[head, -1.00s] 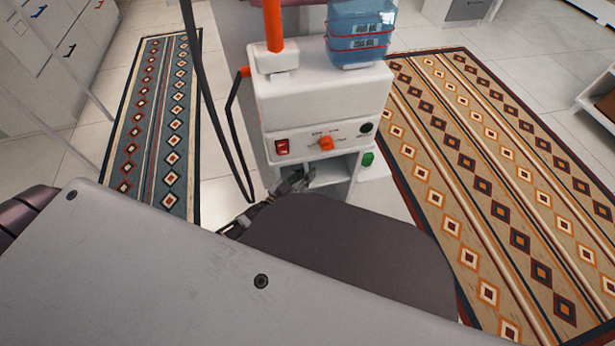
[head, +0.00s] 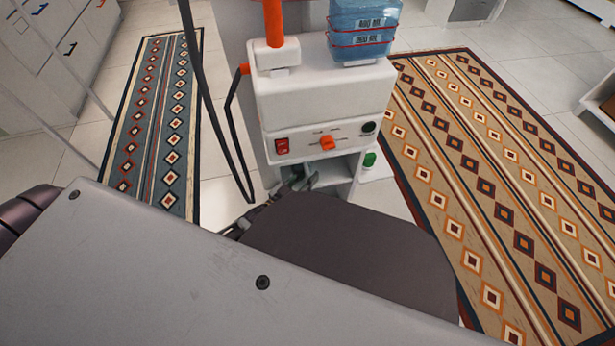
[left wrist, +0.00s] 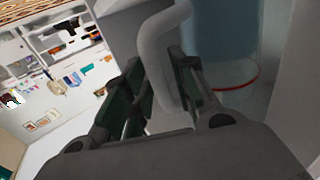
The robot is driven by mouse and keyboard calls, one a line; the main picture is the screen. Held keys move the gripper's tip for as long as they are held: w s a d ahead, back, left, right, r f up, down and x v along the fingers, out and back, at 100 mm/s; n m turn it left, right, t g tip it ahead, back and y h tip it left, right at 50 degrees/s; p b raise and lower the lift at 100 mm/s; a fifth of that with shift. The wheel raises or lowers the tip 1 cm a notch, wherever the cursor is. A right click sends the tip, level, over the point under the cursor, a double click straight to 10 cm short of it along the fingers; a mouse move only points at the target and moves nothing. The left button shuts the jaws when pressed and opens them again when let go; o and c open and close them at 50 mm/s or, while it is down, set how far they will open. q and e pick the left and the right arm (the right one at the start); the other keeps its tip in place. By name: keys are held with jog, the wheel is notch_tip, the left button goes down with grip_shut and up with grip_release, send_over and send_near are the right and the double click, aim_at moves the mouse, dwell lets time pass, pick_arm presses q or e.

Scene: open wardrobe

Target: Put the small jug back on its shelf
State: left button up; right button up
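In the head view my left gripper (head: 303,180) is at the open niche in the front of a white machine (head: 322,95), and my own arm hides its lower part. In the left wrist view, the fingers of my left gripper (left wrist: 155,80) lie on either side of a pale, curved, handle-like bar (left wrist: 165,50). I cannot tell whether they press on it or what the bar belongs to. A grey-blue round vessel with a red line (left wrist: 222,45) stands to the right of the fingers. I cannot make out a small jug for certain. My right gripper is not in view.
A blue banded container (head: 362,28) and an orange post (head: 273,22) are on the machine. A black hose (head: 236,150) hangs at its left. Patterned rugs (head: 160,110) lie on the pale floor at both sides. A shelf unit (head: 600,105) is at the far right.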

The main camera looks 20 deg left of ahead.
pick_arm(q)
jog(key=shift+r, duration=0.1)
dwell(0.3)
jog(key=shift+s+a+p, duration=0.25)
jog(key=shift+s+p, duration=0.05)
jog(key=shift+s, duration=0.3)
jog(key=p+v, duration=0.3)
jog(key=v, duration=0.7)
jog(key=shift+s, duration=0.3)
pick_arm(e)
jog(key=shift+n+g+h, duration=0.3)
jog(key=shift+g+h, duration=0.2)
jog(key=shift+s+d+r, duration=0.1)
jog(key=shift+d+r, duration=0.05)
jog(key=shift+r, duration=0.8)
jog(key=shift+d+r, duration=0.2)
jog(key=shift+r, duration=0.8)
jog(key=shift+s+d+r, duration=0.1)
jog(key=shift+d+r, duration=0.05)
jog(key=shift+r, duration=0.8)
pick_arm(q)
jog(key=d+f+n+g+y, duration=0.2)
jog(key=d+g+y, duration=0.1)
jog(key=d+g, duration=0.35)
jog(key=s+d+r+g, duration=0.2)
jog(key=s+r+g, duration=0.1)
jog(key=s+g, duration=0.2)
jog(key=shift+s+r, duration=0.15)
jog(key=shift+s, duration=0.05)
